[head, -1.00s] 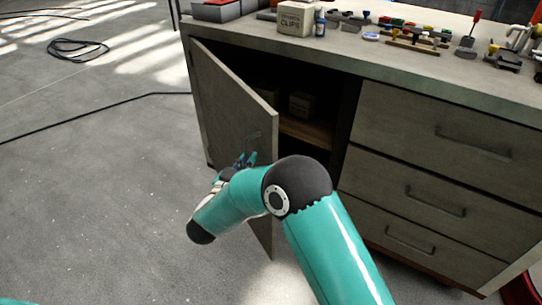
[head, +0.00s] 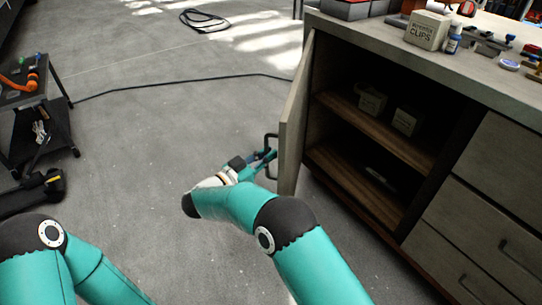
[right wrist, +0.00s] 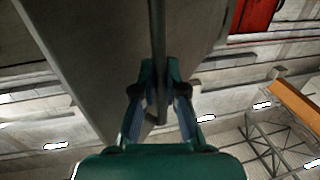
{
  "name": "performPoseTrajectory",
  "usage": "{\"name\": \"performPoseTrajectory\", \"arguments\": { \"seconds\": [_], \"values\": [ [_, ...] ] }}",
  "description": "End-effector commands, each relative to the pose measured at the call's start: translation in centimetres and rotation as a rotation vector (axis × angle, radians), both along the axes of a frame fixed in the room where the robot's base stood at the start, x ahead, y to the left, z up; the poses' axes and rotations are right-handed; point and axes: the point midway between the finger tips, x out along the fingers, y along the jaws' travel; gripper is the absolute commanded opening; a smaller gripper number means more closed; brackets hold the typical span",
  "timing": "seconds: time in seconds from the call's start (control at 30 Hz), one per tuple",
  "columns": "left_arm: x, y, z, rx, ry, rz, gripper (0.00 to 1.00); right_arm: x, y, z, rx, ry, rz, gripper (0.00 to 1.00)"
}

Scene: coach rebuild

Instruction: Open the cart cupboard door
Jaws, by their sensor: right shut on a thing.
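The cart cupboard door (head: 294,120) stands swung wide open on the left side of the cart, seen nearly edge-on in the head view. Its dark handle (head: 271,143) is on the outer face. My right gripper (head: 268,157) is at the handle, and in the right wrist view its two fingers (right wrist: 160,100) are closed around the handle bar (right wrist: 158,50). The door panel (right wrist: 90,50) fills much of that view. The open cupboard (head: 370,150) shows shelves with small boxes (head: 405,120). My left arm shows at the lower left; its gripper is not clearly visible.
The cart top (head: 480,85) holds a clips box (head: 426,30), a small bottle (head: 454,40) and several tools. Drawers (head: 490,190) are to the right of the cupboard. A dark trolley (head: 35,115) stands at the far left.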

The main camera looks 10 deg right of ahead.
Motion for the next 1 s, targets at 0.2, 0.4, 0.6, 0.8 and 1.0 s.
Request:
{"name": "performPoseTrajectory", "arguments": {
  "seconds": [0.2,0.4,0.6,0.8,1.0],
  "values": [
    [0.0,0.0,0.0,0.0,0.0,0.0,0.4,0.1,-0.3,0.0,0.0,0.0,-0.002,0.0],
    [0.0,0.0,0.0,0.0,0.0,0.0,0.4,0.1,-0.3,0.0,0.0,0.0,-0.003,0.37],
    [0.0,0.0,0.0,0.0,0.0,0.0,0.4,0.1,-0.4,0.0,0.001,-0.001,-0.004,0.37],
    [0.0,0.0,0.1,0.0,0.0,0.0,0.4,0.1,-0.3,0.7,0.001,-0.003,-0.004,0.37],
    [0.0,0.0,0.1,0.0,0.0,0.0,0.4,0.1,-0.3,3.7,0.003,-0.005,-0.004,0.37]
  ]
}}
